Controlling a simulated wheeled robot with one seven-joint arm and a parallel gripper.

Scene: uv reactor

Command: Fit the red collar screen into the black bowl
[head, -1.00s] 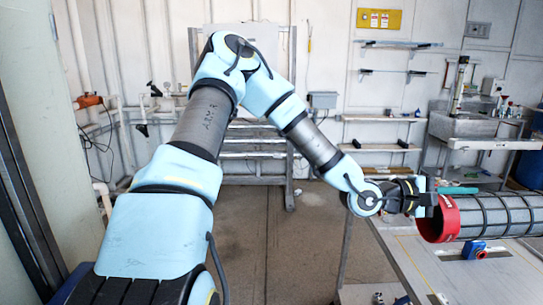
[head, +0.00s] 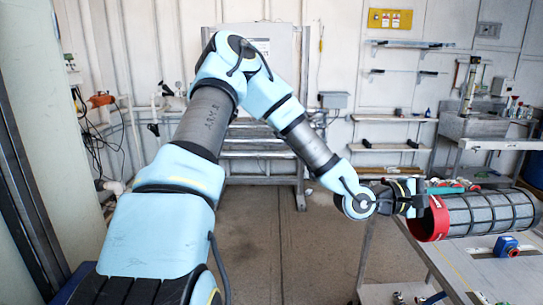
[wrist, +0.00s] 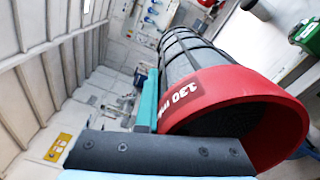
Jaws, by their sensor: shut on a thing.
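The red collar screen is a long grey mesh cylinder (head: 485,214) with dark ribs and a red collar (head: 430,220) at its near end. It is held roughly level, its far end pointing right. My gripper (head: 423,197) is shut on the collar's rim at the left end. In the wrist view the red collar (wrist: 235,100), with white "130" lettering, is beside a dark gripper finger (wrist: 150,155), and the mesh (wrist: 190,55) extends away behind it. I cannot make out the black bowl in either view.
A worktable (head: 455,265) is below and to the right, with a blue clamp-like item (head: 507,246) on it. A sink bench (head: 480,125) stands at the back right. A grey rack (head: 265,150) stands at the back. Open floor (head: 270,250) lies between.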

